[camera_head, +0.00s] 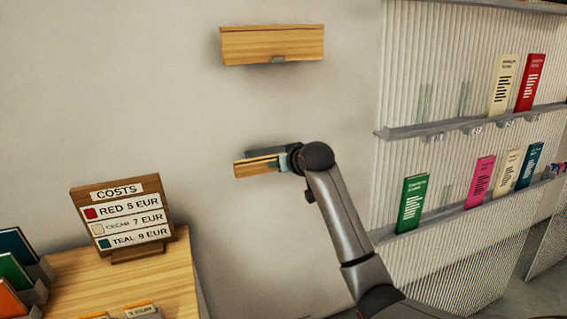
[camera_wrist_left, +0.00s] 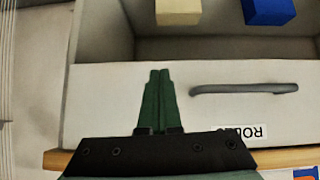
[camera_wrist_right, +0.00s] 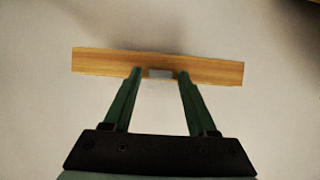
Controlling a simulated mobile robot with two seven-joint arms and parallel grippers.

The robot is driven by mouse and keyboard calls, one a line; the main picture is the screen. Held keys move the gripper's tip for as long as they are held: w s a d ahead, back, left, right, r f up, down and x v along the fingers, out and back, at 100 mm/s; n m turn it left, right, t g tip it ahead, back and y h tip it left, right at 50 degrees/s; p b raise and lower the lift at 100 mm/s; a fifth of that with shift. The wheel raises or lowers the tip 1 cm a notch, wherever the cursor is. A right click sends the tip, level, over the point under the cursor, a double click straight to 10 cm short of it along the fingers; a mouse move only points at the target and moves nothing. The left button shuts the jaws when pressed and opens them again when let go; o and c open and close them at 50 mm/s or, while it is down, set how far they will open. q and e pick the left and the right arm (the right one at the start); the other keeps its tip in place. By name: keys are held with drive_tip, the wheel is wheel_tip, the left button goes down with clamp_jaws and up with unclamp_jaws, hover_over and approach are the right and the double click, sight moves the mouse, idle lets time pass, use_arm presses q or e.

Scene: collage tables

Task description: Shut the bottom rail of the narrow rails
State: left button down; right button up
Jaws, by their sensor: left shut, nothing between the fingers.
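The upper narrow rail (camera_head: 272,44) is a wooden bar on the wall with a small grey tab at its lower edge. The bottom rail (camera_head: 255,167) is below it, with a wooden front standing out from a grey part at the wall. My right gripper (camera_head: 287,161) is at the right end of this rail, hiding part of it. In the right wrist view, the right gripper (camera_wrist_right: 159,74) is open, its fingertips either side of the grey tab on the wooden rail (camera_wrist_right: 215,68). I cannot tell whether they touch. My left gripper (camera_wrist_left: 159,72) is shut and empty, over a drawer front.
The drawer (camera_wrist_left: 225,75) is open, with a grey handle (camera_wrist_left: 244,88) and blocks inside. A costs sign (camera_head: 122,216) stands on a wooden table (camera_head: 180,270) at left. A ribbed panel (camera_head: 400,75) with card shelves is at right. The wall between is bare.

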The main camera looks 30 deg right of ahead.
drive_tip(key=shift+o, duration=0.7)
drive_tip(key=shift+s+r, duration=0.1)
drive_tip(key=shift+s, duration=0.05)
drive_tip(key=b+v, duration=0.1)
drive_tip(key=v, duration=1.1)
drive_tip(key=shift+s, duration=0.15)
drive_tip(key=shift+a, duration=0.1)
